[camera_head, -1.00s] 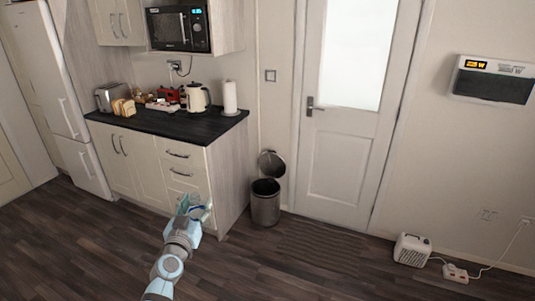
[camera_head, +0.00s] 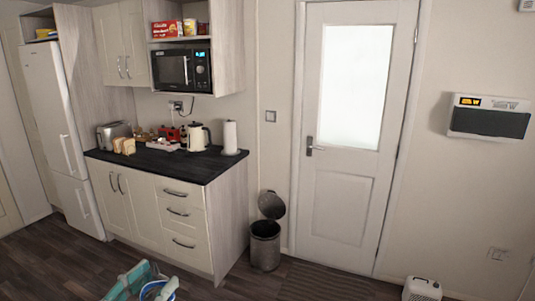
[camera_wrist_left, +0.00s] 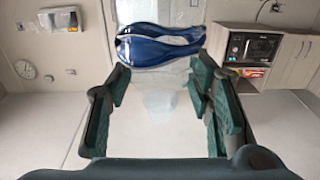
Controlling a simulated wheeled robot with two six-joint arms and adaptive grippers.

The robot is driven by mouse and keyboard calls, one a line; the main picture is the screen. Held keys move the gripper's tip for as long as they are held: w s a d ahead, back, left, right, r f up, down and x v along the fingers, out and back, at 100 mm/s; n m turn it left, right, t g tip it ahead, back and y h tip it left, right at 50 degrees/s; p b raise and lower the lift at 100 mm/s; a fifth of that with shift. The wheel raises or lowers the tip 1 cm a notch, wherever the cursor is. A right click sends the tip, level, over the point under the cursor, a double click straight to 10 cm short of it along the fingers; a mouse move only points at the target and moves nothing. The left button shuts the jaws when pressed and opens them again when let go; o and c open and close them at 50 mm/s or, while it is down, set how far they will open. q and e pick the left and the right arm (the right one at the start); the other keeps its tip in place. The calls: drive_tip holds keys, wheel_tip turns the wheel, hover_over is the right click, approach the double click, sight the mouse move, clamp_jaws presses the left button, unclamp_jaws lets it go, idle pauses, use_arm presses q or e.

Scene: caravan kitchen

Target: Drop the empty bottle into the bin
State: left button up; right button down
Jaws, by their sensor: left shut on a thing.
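The bottle (camera_wrist_left: 160,46), blue and clear, lies across the fingertips of my left gripper (camera_wrist_left: 160,70) in the left wrist view. The gripper is shut on it. In the head view the left gripper (camera_head: 143,280) shows at the bottom edge, with a bit of the blue bottle (camera_head: 158,291) beside its fingers; the rest is cut off. The grey metal bin (camera_head: 265,248) stands on the floor between the counter and the door. Its round lid (camera_head: 271,205) is raised. The gripper is in front and to the left of the bin in the picture. My right gripper is not in view.
A counter with drawers (camera_head: 180,212) stands left of the bin. A white door (camera_head: 345,190) is to its right. A ribbed mat (camera_head: 322,283) lies on the floor before the door. A white heater (camera_head: 422,290) sits at the lower right.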

use_arm(q)
drive_tip(key=s+d+f+m+g+h+b, duration=0.1)
drive_tip(key=s+d+f+h, duration=0.1)
drive_tip(key=s+f, duration=0.6)
drive_tip(key=shift+d+f+m, duration=0.2)
drive_tip(key=shift+d+m, duration=0.1)
drive_tip(key=shift+d, duration=0.15)
